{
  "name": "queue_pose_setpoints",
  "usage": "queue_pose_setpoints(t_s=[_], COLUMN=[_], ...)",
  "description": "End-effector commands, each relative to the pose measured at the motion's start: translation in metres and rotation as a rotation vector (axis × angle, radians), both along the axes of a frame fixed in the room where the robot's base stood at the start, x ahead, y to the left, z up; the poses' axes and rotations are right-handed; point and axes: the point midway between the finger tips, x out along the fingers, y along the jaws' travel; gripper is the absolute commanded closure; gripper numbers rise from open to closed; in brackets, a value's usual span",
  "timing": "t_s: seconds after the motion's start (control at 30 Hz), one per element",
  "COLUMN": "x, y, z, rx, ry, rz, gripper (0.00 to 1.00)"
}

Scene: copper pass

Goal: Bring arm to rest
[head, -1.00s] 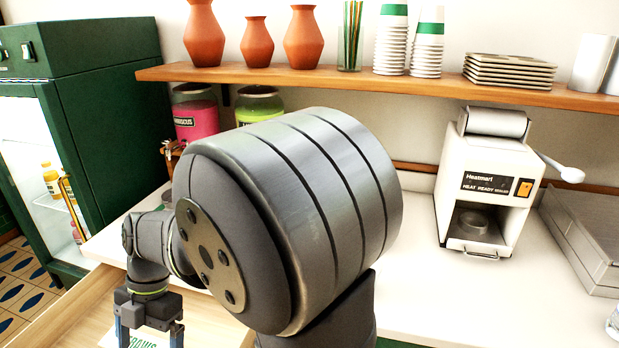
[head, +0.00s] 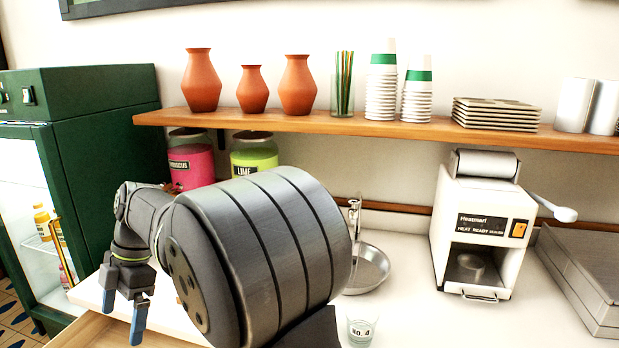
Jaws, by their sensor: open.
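My gripper (head: 124,312) is at the lower left of the head view. It points down with its two blue fingers apart, open and empty. It hangs over the front left of the white counter (head: 420,318), near an open wooden drawer (head: 85,328). My large grey arm link fills the lower middle of the view and hides part of the counter behind it.
A cup marked No. 4 (head: 361,328) and a metal basin (head: 368,270) are right of my arm. A white Heatmart machine (head: 484,225) stands further right. Hibiscus (head: 190,165) and lime (head: 254,155) dispensers stand behind. A shelf (head: 340,124) runs above; a green fridge (head: 105,140) is at left.

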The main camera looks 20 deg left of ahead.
Motion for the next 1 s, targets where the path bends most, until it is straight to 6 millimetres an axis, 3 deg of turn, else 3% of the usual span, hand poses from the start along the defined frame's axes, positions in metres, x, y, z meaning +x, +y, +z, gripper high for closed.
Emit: queue_pose_setpoints(t_s=[0.23,0.87,1.0], x=[0.016,0.017,0.017], y=[0.011,0.012,0.013], z=[0.002,0.002,0.020], rx=[0.002,0.000,0.005], ry=[-0.001,0.000,-0.003], rz=[-0.064,-0.067,-0.067], gripper=[0.06,0.00,0.00])
